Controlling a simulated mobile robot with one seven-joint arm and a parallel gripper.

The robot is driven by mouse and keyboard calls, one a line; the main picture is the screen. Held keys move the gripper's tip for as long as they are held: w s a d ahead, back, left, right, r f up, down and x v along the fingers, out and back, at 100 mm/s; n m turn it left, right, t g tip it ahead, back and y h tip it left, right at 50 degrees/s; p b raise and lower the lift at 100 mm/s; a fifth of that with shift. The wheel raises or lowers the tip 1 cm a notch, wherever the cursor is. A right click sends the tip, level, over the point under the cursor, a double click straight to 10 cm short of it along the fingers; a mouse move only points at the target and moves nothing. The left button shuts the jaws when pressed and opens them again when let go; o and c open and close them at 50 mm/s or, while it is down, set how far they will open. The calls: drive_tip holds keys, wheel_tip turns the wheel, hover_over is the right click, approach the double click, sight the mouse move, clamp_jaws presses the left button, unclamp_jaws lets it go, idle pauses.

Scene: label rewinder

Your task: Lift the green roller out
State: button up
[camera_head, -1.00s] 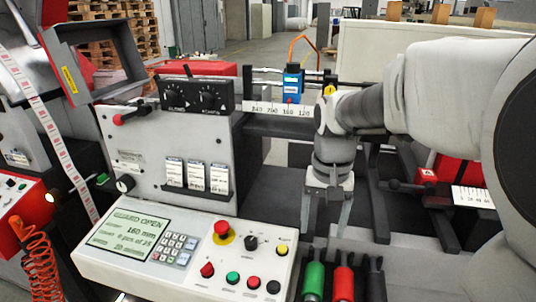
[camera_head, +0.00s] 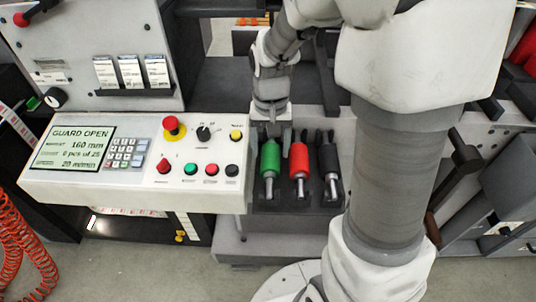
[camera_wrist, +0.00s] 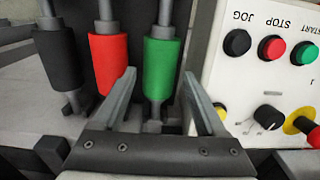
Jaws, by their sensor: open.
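The green roller (camera_head: 270,158) stands at the left of a row of rollers in a dark holder, with a metal shaft below its sleeve. It also shows in the wrist view (camera_wrist: 161,66), where the row appears the other way round. My gripper (camera_head: 273,135) is just above and behind the green roller in the head view. In the wrist view my gripper (camera_wrist: 158,84) has its fingers spread, one on each side of the green roller's lower part. The left finger lies between the green and red rollers. I cannot tell whether either finger touches.
A red roller (camera_head: 298,158) and a black roller (camera_head: 328,160) stand close beside the green one. The control panel (camera_head: 108,190) with its buttons is just left of the holder (camera_head: 298,203). My own arm covers the area to the right.

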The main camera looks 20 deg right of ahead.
sight(270, 154)
wheel_tip(270, 154, down, 4)
drive_tip(key=shift+r+b, duration=0.15)
drive_tip(key=shift+b, duration=0.15)
clamp_jaws()
